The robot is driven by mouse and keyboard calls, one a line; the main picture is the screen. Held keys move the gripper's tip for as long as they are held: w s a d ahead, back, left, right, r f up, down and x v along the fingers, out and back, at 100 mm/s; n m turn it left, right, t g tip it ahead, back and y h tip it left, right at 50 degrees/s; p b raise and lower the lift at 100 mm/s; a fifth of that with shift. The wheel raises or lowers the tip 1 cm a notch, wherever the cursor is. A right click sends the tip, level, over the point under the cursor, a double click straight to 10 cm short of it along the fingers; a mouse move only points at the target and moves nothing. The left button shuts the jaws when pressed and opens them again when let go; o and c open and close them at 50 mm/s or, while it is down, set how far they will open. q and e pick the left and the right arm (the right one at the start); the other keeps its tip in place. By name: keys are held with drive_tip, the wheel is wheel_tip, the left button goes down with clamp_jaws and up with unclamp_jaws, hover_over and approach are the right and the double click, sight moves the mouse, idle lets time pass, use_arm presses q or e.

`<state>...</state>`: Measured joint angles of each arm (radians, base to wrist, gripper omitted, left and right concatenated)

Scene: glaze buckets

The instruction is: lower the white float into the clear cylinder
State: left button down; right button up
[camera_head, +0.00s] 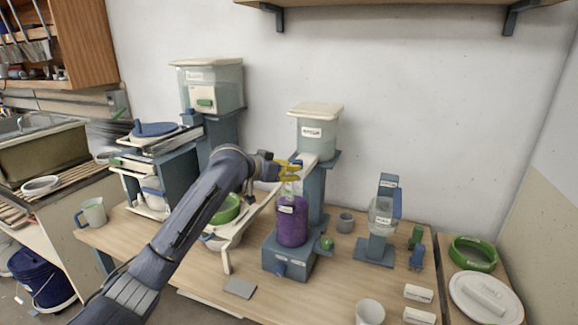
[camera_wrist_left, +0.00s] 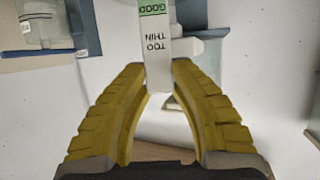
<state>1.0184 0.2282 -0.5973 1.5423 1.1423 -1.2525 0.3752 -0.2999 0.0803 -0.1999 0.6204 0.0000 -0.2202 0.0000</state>
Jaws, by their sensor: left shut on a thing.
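My left gripper (camera_head: 290,171) is above the cylinder (camera_head: 292,222), which holds purple liquid and has a clear upper part. It stands on a blue-grey base (camera_head: 290,262). In the left wrist view the yellow fingers (camera_wrist_left: 160,78) are shut on a white strip (camera_wrist_left: 157,45) marked "TOO THIN", with a green "GOOD" band beyond; I take this to be the float's stem. The float's lower body cannot be made out, so I cannot tell whether it is inside the cylinder mouth. My right gripper is not in view.
A lidded tank (camera_head: 315,135) stands on a blue post behind the cylinder. A white cup (camera_head: 369,312) is at the front edge. A green bowl (camera_head: 225,208) is left.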

use_arm(q)
hover_over(289, 201)
drive_tip(key=shift+w+f, duration=0.2)
drive_tip(key=shift+f, duration=1.9)
